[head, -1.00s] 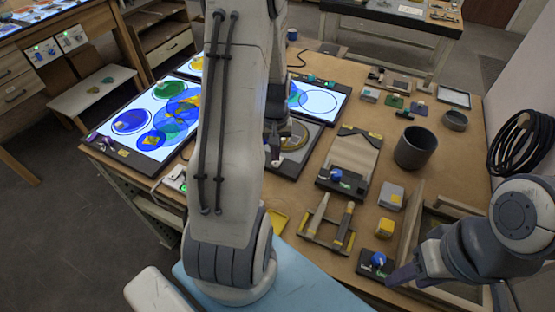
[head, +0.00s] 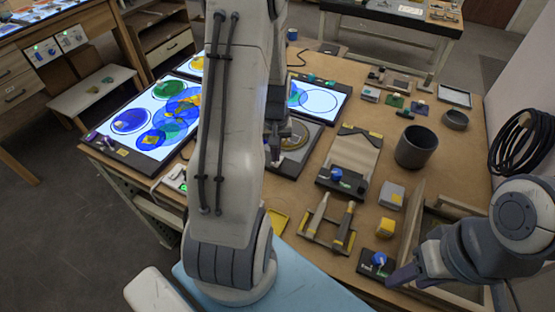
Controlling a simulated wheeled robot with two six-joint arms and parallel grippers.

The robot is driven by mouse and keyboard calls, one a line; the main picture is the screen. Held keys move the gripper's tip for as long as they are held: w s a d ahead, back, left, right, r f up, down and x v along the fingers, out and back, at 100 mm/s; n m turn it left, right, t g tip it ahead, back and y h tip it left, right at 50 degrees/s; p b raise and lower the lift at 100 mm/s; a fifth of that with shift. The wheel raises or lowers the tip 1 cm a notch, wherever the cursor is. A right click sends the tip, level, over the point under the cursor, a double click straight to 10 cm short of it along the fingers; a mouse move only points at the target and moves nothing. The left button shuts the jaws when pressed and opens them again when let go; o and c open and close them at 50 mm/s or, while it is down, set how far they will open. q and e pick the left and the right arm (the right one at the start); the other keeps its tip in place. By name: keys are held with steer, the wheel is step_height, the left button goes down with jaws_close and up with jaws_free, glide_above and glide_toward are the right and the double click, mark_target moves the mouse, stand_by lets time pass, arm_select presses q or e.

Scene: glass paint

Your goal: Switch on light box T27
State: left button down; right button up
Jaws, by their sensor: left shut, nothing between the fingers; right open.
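No T27 label is readable. A lit light box (head: 112,140) at the left carries blue and green glass pieces. Another lit light box (head: 322,100) shows behind my arm. A small white box (head: 172,180) with a green light sits at the table's front left edge, partly behind my arm. My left gripper (head: 274,157) is shut and empty, over the unlit panel beside the ring. My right gripper (head: 392,280) is open near a blue-knobbed block (head: 378,259).
A dark cup (head: 414,148), a grey block (head: 391,195), a yellow block (head: 385,228) and a tool rack (head: 328,225) stand on the wooden table. A blue-knobbed stand (head: 342,180) is near the middle. My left arm hides much of the centre.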

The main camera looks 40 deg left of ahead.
arm_select(q)
steer(key=shift+f+b, duration=0.4)
steer(key=shift+f, duration=0.2)
stand_by(0.3)
step_height(320, 180, up, 7)
steer(key=p, duration=0.6)
stand_by(0.6)
